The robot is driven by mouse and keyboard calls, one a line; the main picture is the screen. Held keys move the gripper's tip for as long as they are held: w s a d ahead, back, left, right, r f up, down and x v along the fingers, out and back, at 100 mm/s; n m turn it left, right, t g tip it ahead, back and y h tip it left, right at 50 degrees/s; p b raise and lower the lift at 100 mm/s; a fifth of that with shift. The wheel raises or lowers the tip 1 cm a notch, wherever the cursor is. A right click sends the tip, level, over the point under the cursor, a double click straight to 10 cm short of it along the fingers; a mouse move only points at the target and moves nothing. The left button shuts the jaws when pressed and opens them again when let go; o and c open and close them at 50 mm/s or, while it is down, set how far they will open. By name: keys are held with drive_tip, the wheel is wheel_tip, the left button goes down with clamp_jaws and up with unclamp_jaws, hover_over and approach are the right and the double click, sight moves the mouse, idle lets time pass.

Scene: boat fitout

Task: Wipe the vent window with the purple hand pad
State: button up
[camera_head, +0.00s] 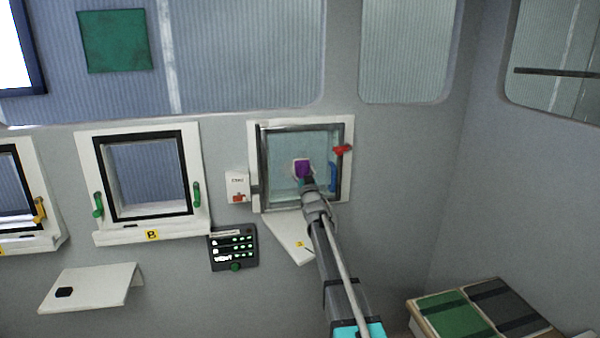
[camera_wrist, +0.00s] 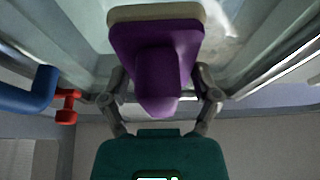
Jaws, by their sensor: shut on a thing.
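The purple hand pad (camera_head: 302,168) has a purple body and a pale pad face. In the wrist view the purple hand pad (camera_wrist: 158,60) sits between the fingers of my gripper (camera_wrist: 160,100), which is shut on its purple grip. The vent window (camera_head: 284,150) is a pale bluish pane in a white frame with dark edges, right of centre in the head view. My gripper (camera_head: 307,182) holds the pad in front of the pane, with the pale face towards it. I cannot tell whether the pad touches the glass. Whitish streaks (camera_wrist: 225,18) show on the pane in the wrist view.
A red handle (camera_head: 342,149) and a blue handle (camera_head: 333,177) are at the window's right side. A white switch box (camera_head: 238,187) and a dark panel (camera_head: 233,248) are left of it. A small white shelf (camera_head: 291,238) juts out below. A second window (camera_head: 146,178) stands further left.

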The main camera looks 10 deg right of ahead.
sight(311, 160)
drive_tip(key=shift+d, duration=0.15)
drive_tip(key=shift+d, duration=1.85)
drive_tip(key=shift+w+r+p, duration=0.1)
drive_tip(key=shift+r+p, duration=0.7)
drive_tip(key=shift+r, duration=0.05)
drive_tip(key=shift+a, duration=0.15)
drive_tip(key=shift+a+f, duration=0.1)
drive_tip(key=shift+a, duration=1.8)
drive_tip(key=shift+a, duration=0.1)
